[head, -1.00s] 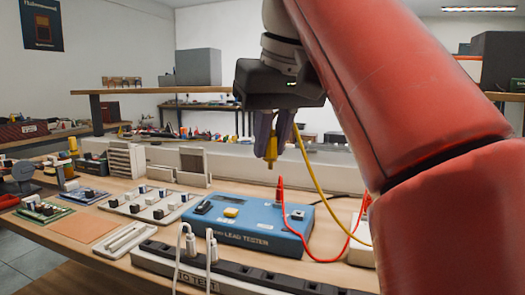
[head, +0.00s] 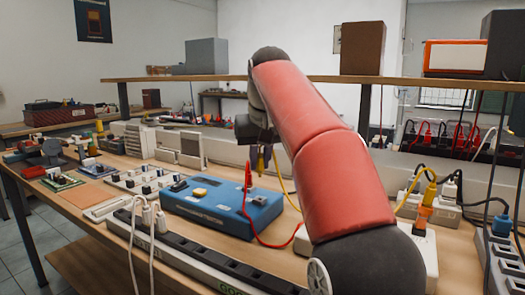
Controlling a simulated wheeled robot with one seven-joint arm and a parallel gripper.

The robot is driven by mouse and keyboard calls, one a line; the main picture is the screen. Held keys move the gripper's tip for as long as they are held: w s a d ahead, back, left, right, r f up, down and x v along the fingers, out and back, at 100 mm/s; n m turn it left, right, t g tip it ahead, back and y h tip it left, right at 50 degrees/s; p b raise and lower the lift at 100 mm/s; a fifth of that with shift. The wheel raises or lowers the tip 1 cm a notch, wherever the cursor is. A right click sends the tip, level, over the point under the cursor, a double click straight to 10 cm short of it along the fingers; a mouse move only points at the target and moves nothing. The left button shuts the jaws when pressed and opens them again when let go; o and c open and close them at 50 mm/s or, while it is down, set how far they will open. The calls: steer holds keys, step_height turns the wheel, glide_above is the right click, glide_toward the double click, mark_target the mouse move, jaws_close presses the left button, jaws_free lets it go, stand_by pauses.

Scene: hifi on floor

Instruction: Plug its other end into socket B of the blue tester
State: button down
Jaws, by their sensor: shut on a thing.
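The blue tester (head: 185,206) sits on the bench near the middle, with a yellow button and a dark switch on its top. A red plug (head: 248,176) stands upright in its right part, with a red lead running off to the right. My gripper (head: 262,150) is shut on a yellow plug (head: 261,161), which points down and appears above or behind the tester's far right edge. A yellow lead (head: 281,184) hangs from there and passes behind my arm. The socket letters are too small to read, and my arm hides the bench right of the tester.
A long socket strip (head: 200,258) with white plugs lies along the front. At right, a yellow plug (head: 430,195) with an orange part stands by a white box (head: 425,245), near grey socket strips (head: 502,262). A shelf (head: 300,79) crosses behind.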

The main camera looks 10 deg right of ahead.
mark_target(260, 170)
step_height(260, 170, down, 3)
steer(key=shift+r+b, duration=0.2)
steer(key=shift+b, duration=0.15)
steer(key=shift+f+b, duration=0.85)
steer(key=shift+b, duration=0.2)
steer(key=shift+f, duration=0.8)
stand_by(1.1)
steer(key=shift+f, duration=0.2)
stand_by(2.6)
steer(key=c, duration=1.3)
jaws_free()
steer(key=shift+r, duration=0.1)
